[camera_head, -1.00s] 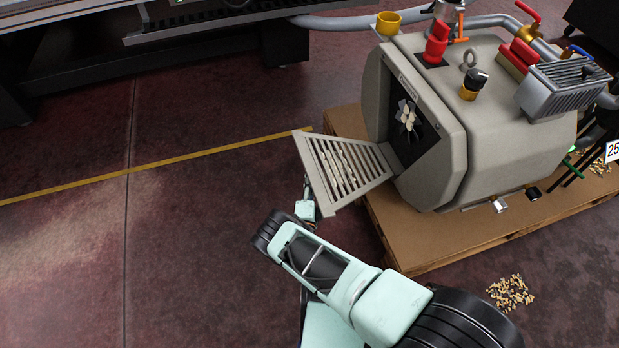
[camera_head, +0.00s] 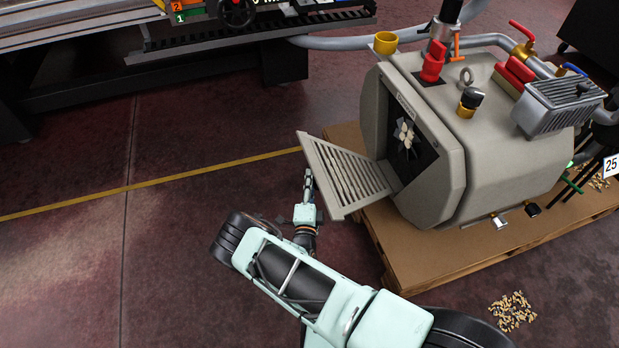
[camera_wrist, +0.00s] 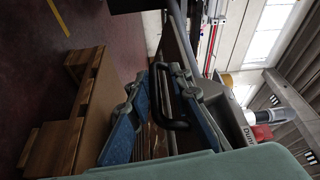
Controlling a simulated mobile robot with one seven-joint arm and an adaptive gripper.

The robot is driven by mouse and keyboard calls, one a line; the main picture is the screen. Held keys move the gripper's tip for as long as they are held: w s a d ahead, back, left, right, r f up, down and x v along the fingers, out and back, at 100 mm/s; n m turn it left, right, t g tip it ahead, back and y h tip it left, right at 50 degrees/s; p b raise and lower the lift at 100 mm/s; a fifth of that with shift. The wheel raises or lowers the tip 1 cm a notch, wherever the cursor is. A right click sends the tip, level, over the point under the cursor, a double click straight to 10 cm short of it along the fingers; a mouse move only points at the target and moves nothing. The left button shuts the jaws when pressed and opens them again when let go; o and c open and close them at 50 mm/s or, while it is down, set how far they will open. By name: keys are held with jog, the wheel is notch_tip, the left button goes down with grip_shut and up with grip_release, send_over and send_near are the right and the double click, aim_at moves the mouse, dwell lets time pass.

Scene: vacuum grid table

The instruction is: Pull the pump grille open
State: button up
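The grey slatted pump grille (camera_head: 345,178) stands swung out from the left face of the beige pump (camera_head: 520,130). The dark opening with a pale fan (camera_head: 405,135) shows behind it. My gripper (camera_head: 308,182) is just left of the grille's free edge in the head view; the grille's handle cannot be made out there. In the wrist view, my gripper (camera_wrist: 166,90) has its two blue-padded fingers apart, with a black bar handle (camera_wrist: 172,124) between them.
The pump stands on a brown pallet (camera_head: 425,265). A pile of small bits (camera_head: 512,311) lies on the floor at lower right. A long dark machine frame (camera_head: 150,85) stands at the back left. The floor left of the grille is clear.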

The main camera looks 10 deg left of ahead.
jog(key=shift+a+r, duration=0.25)
jog(key=shift+r, duration=0.45)
jog(key=shift+s, duration=0.15)
